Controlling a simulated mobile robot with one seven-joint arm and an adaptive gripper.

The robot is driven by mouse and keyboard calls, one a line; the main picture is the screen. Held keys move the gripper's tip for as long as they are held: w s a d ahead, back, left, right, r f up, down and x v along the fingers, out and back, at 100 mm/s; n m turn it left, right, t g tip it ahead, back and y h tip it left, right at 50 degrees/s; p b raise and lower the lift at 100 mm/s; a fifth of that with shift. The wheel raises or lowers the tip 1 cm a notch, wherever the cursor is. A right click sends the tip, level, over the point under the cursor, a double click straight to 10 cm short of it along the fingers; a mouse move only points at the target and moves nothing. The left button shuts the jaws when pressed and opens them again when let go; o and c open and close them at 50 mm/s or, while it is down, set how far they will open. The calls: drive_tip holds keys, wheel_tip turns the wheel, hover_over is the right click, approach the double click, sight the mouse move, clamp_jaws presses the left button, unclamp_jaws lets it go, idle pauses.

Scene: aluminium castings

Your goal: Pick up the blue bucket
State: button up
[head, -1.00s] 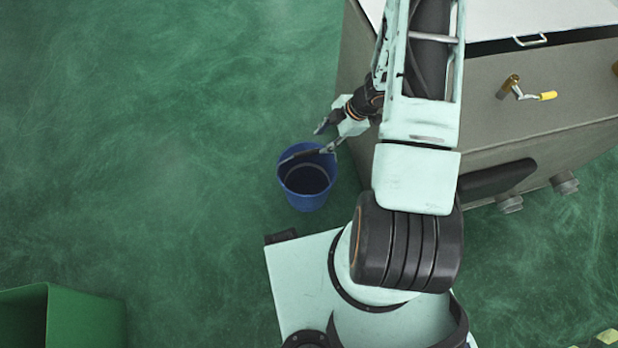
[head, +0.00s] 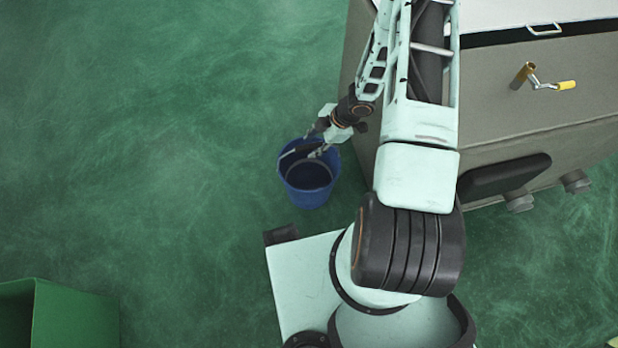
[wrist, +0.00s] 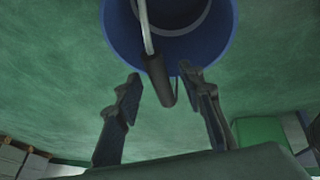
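The blue bucket (head: 308,184) stands upright on the green floor, left of the grey machine, in the head view. Its top is open and its inside looks dark. In the wrist view the bucket (wrist: 219,34) fills the top middle. Its wire handle with a dark grip (wrist: 160,80) hangs between my two fingers. My gripper (head: 318,140) is above the bucket's far rim in the head view. In the wrist view my gripper (wrist: 164,90) is open, with a fingertip on each side of the handle grip and gaps visible between them.
A large grey machine (head: 500,100) with a yellow-handled crank (head: 566,85) stands close to the right of the bucket. A green bin (head: 75,315) is at the lower left. The floor left of the bucket is clear.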

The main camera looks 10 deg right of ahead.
clamp_jaws()
drive_tip(key=shift+r, duration=0.15)
idle(0.5)
